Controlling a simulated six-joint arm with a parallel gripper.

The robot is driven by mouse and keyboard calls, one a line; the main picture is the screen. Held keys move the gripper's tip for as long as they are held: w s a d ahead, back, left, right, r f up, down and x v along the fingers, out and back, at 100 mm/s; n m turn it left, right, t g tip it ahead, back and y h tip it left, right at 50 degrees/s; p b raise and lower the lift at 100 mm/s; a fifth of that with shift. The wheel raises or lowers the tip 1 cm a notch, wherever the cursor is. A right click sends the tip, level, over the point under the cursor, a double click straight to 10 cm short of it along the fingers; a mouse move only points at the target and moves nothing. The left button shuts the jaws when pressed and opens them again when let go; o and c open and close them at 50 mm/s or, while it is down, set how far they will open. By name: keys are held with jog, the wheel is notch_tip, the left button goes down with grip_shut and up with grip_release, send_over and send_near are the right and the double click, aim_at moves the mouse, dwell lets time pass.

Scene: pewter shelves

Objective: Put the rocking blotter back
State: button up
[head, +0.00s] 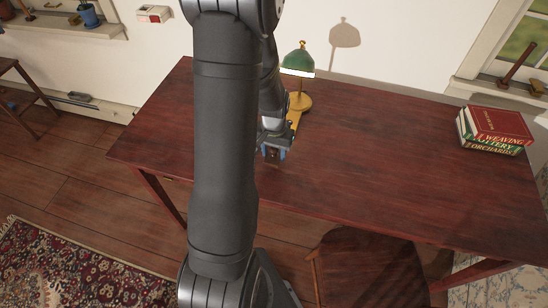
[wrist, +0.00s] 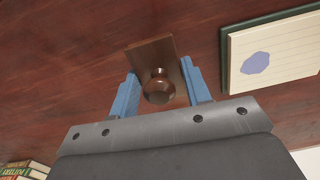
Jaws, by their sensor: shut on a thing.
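The rocking blotter (wrist: 152,58) is a brown wooden piece with a round, shiny knob (wrist: 159,88), seen from above in the wrist view. My gripper (wrist: 160,92) has its two blue fingers on either side of the knob and is shut on the blotter. In the head view my gripper (head: 273,152) is over the left part of the dark red desk (head: 390,150), with only a small brown bit of the blotter showing between the fingers. I cannot tell whether the blotter touches the desk.
A cream lined pad (wrist: 275,55) with a bluish blot lies on a dark green board, right of the blotter in the wrist view. A green-shaded lamp (head: 299,60) stands behind my gripper. Stacked books (head: 497,128) sit at the desk's right. The desk's middle is clear.

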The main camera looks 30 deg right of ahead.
aim_at(274, 158)
jog(key=shift+f, duration=1.7)
jog(key=o, duration=0.9)
jog(key=shift+f, duration=0.15)
notch_tip(274, 158, up, 12)
jog(key=shift+r, duration=0.2)
notch_tip(274, 158, down, 12)
jog(key=shift+f, duration=0.15)
